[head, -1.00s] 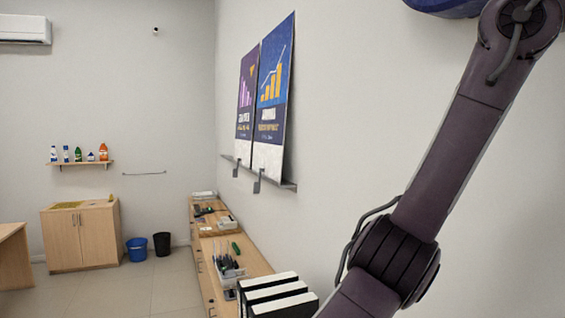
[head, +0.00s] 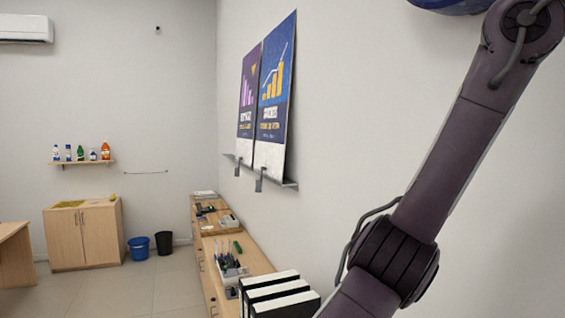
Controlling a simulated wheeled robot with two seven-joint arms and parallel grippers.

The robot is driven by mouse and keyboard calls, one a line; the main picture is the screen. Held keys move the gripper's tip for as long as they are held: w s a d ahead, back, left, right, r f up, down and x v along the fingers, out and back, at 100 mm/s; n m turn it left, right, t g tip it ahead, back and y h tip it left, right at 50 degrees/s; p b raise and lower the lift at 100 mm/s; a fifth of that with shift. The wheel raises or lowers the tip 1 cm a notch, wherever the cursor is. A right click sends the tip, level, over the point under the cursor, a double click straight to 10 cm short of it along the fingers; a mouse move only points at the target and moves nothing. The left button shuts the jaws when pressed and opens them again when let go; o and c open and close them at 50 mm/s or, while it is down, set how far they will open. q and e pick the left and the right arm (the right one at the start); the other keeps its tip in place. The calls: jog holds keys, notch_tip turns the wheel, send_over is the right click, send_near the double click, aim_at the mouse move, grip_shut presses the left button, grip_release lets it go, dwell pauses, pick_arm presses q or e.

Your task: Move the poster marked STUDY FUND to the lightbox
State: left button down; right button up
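Two posters stand side by side on a narrow grey wall ledge (head: 284,184), leaning against the right-hand wall. The nearer poster (head: 272,120) is blue with a yellow bar chart and a rising line. The farther poster (head: 246,115) is purple with pinkish bars and a yellow shape. Their lettering is too small and slanted to read, so I cannot tell which one is STUDY FUND. I see no lightbox I can identify. One of my arms crosses the right side of the view, but neither gripper shows.
A long low wooden cabinet (head: 259,262) runs under the ledge, with black-and-white binders (head: 278,290) and tools on top. A blue bin (head: 138,249) and a black bin (head: 164,243) stand by a small cupboard (head: 83,238). A desk (head: 13,255) is at left. The middle floor is clear.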

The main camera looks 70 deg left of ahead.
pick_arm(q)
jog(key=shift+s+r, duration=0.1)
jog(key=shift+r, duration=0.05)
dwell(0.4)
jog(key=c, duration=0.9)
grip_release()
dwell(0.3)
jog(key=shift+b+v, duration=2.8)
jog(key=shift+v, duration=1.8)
